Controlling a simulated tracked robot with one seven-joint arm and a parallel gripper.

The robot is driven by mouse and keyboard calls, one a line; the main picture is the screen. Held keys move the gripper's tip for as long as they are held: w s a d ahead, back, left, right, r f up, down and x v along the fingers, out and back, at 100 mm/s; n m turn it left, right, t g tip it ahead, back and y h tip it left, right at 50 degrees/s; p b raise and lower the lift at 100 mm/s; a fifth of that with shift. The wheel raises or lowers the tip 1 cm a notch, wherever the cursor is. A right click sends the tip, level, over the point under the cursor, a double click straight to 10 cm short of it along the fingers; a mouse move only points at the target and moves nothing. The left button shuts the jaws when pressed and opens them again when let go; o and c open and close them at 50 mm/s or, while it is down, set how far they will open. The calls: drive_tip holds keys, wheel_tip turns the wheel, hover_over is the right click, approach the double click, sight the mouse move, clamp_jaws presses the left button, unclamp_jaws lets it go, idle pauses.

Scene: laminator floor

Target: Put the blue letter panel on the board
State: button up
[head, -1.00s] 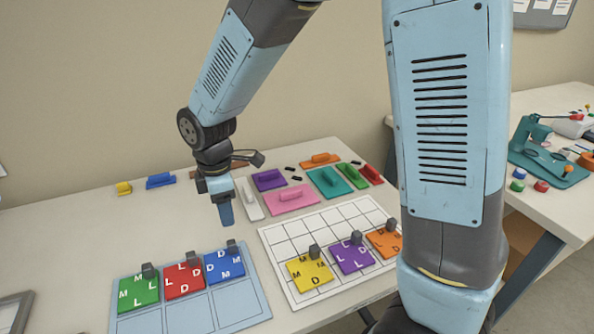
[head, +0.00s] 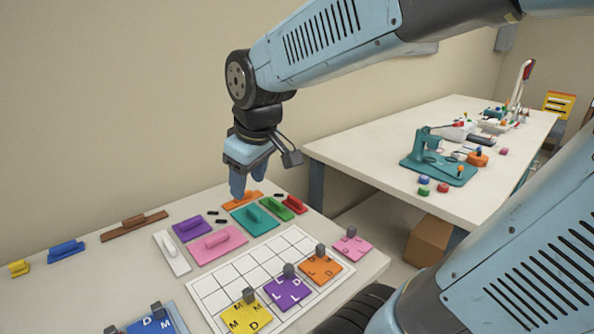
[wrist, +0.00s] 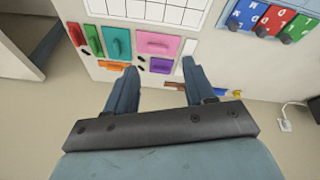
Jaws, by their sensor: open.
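The blue letter panel (head: 151,324) has white letters and a dark grip block. It lies on the light blue tray (head: 178,315), cut off at the bottom of the head view. In the wrist view the blue panel (wrist: 246,14) is at the top right, beside the red and green panels. The white gridded board (head: 214,283) carries yellow, purple and orange letter panels along its front edge. My gripper (head: 243,190) is open and empty, above the back of the table, away from the blue panel. Its two fingers (wrist: 160,85) are spread apart in the wrist view.
Handled blocks in teal (head: 255,218), pink (head: 217,243), white (head: 172,252) and other colours lie behind the board. A pink letter panel (head: 352,246) lies right of the board, near the table edge. A second table (head: 365,140) with a teal press stands to the right.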

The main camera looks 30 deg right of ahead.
drive_tip(key=s+d+r+m+t, duration=0.1)
drive_tip(key=s+d+r+m, duration=0.2)
drive_tip(key=s+d+m, duration=0.3)
drive_tip(key=shift+s+d+t+h, duration=0.35)
drive_tip(key=shift+s+t+h, duration=0.05)
drive_tip(key=shift+s, duration=0.2)
drive_tip(key=shift+w, duration=0.1)
idle(0.6)
